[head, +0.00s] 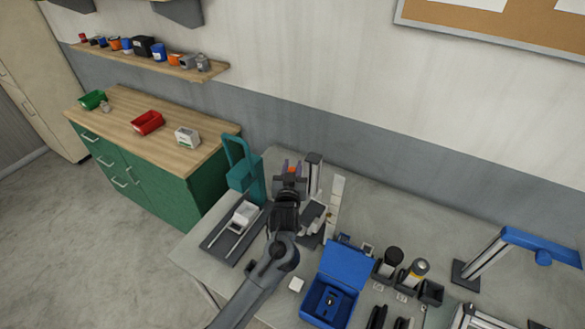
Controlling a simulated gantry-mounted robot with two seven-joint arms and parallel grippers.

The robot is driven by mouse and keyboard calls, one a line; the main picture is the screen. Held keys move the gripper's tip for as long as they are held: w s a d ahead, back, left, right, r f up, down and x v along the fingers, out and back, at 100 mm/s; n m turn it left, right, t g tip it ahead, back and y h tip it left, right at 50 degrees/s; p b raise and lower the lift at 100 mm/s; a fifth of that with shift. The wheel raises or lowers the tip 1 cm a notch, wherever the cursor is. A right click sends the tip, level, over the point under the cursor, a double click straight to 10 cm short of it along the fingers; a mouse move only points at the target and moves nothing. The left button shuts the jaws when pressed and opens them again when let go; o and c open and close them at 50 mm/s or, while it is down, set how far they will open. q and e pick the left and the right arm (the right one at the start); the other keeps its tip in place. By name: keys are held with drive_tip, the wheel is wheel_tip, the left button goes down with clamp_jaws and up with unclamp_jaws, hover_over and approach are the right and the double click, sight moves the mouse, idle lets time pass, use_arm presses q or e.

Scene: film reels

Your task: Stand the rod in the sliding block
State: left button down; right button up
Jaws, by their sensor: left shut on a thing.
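My left gripper (290,177) is over the back left part of the grey table, seen from behind and above. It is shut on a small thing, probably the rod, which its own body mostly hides. A pale block (245,213), which looks like the sliding block, sits on a dark rail base (222,240) to the left of my left arm. The gripper is to the right of and beyond this block, apart from it. My right gripper is not in view.
A teal frame (240,165) stands close behind the rail base. A grey post (313,172) stands right of the gripper. An open blue case (347,262), dark cups (392,262) and a blue lamp (535,243) are to the right. Bare table lies at the back right.

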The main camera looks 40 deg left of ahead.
use_arm(q)
drive_tip(key=shift+r, duration=0.35)
idle(0.5)
drive_tip(key=shift+p, duration=0.45)
drive_tip(key=shift+f, duration=0.2)
idle(0.3)
drive_tip(key=shift+f+b, duration=0.5)
drive_tip(key=shift+f, duration=0.15)
drive_tip(key=shift+r+p, duration=0.3)
drive_tip(key=shift+p, duration=0.05)
drive_tip(key=shift+r+p, duration=0.5)
idle(0.6)
